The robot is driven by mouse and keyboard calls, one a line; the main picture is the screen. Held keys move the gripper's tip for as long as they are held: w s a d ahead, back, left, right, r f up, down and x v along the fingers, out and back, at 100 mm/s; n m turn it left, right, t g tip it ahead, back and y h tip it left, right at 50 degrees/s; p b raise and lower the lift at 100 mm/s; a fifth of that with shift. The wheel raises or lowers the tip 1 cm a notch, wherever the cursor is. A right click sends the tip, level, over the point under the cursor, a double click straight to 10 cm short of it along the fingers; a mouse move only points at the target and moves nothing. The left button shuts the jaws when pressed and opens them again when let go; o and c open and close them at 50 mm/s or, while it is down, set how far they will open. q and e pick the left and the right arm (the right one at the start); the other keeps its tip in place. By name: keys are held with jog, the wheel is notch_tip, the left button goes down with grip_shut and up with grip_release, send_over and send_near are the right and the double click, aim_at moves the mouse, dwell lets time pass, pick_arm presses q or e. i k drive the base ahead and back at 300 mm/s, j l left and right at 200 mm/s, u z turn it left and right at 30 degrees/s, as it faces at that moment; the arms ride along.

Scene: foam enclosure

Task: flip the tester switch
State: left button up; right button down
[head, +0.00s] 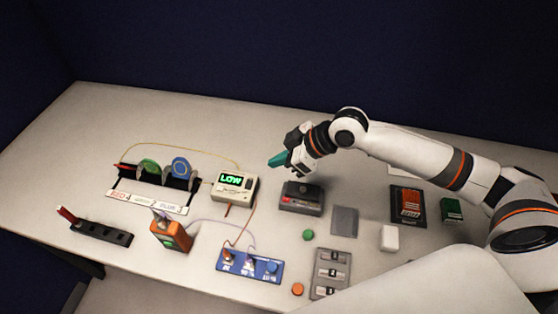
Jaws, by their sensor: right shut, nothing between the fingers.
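A cream box with a lit green display reading "LOW" (234,185) stands mid-table and looks like the tester. Its switch is too small to make out. My right gripper (279,160), with teal fingers, is shut and empty. It appears above the table, up and to the right of the cream box and apart from it. My left gripper is not in view.
A dark grey device (301,198) stands right of the cream box. A blue panel (250,266) with wires lies in front, an orange device (171,233) at left. A rack with coloured spools (150,203) stands further left. The table's back strip is clear.

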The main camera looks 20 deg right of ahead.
aim_at(249, 183)
jog(key=k+j, duration=0.25)
jog(key=k, duration=0.2)
jog(key=k+j, duration=0.25)
jog(key=k, duration=0.25)
jog(key=k+j, duration=0.25)
jog(key=k, duration=0.2)
